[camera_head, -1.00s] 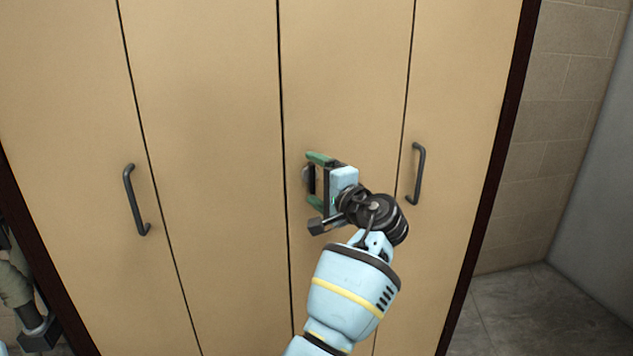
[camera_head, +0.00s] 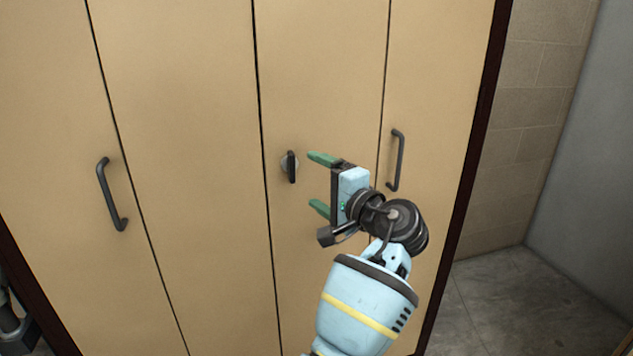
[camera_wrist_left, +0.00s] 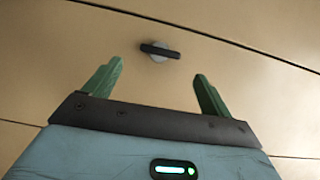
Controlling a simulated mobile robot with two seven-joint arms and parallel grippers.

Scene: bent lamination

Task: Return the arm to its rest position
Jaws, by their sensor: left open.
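My left gripper (camera_head: 318,183) is open and empty in front of the tan cabinet doors, its two green fingers pointing left. In the head view a dark turn latch (camera_head: 291,167) on a round silver base sits on the door just left of the fingertips, apart from them. In the left wrist view the latch (camera_wrist_left: 160,51) shows ahead of the fingers, and the open gripper (camera_wrist_left: 160,75) has nothing between its fingers. My right gripper does not clearly show; only a small part of an arm is at the lower left edge.
The tan folding cabinet (camera_head: 190,120) is shut and fills most of the view. A dark handle (camera_head: 111,194) is on its left part and another handle (camera_head: 396,160) is just right of my gripper. Open grey floor (camera_head: 540,300) and a block wall (camera_head: 530,130) lie to the right.

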